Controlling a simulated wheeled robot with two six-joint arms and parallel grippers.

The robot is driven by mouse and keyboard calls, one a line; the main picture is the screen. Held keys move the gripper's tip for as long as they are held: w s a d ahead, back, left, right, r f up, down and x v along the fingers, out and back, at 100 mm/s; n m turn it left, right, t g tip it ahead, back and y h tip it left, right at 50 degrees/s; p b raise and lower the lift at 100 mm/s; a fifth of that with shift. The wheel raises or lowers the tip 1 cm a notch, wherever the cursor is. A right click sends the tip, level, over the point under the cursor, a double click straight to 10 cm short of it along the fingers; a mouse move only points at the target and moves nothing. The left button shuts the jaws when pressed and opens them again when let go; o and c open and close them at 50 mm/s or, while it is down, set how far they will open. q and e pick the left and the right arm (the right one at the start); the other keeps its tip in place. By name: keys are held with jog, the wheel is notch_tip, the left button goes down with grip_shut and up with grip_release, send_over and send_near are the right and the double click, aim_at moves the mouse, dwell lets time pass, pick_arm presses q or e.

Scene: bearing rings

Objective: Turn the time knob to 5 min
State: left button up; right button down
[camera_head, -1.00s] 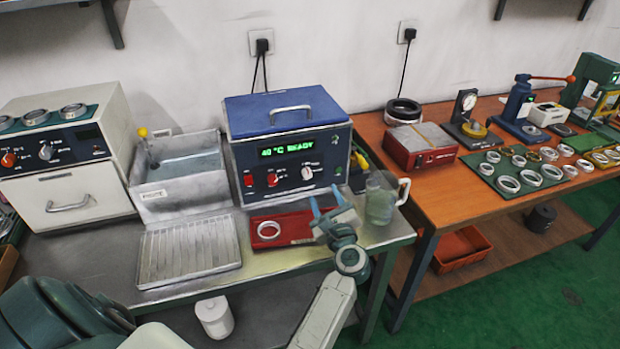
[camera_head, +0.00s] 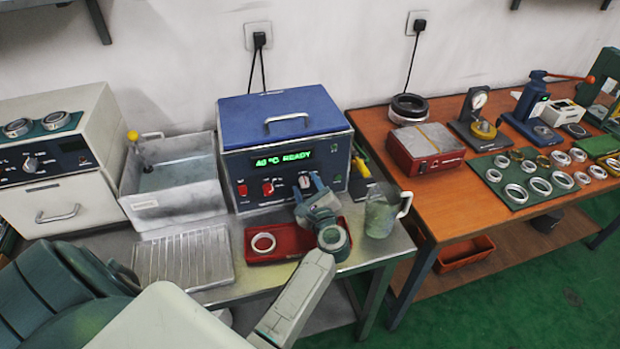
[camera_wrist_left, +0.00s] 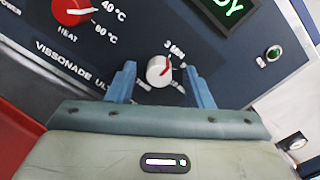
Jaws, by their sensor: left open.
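The blue ultrasonic cleaner (camera_head: 283,110) stands at the back of the metal bench, its green display reading "40 °C READY". Its white time knob (camera_head: 305,182) is on the right of the front panel. In the left wrist view the time knob (camera_wrist_left: 159,71) has a red pointer line aimed up and slightly right, towards the "3 MIN" mark. My left gripper (camera_head: 308,187) is open at the panel, one blue finger on each side of the knob, with visible gaps. My right gripper is not in view.
A red tray with a ring (camera_head: 263,243) lies below the panel. A clear jug (camera_head: 382,213) stands right of my gripper. A sink (camera_head: 172,183) is left of the cleaner.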

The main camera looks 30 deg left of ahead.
pick_arm(q)
jog(key=shift+c, duration=0.5)
jog(key=shift+s, duration=0.1)
jog(key=c, duration=0.9)
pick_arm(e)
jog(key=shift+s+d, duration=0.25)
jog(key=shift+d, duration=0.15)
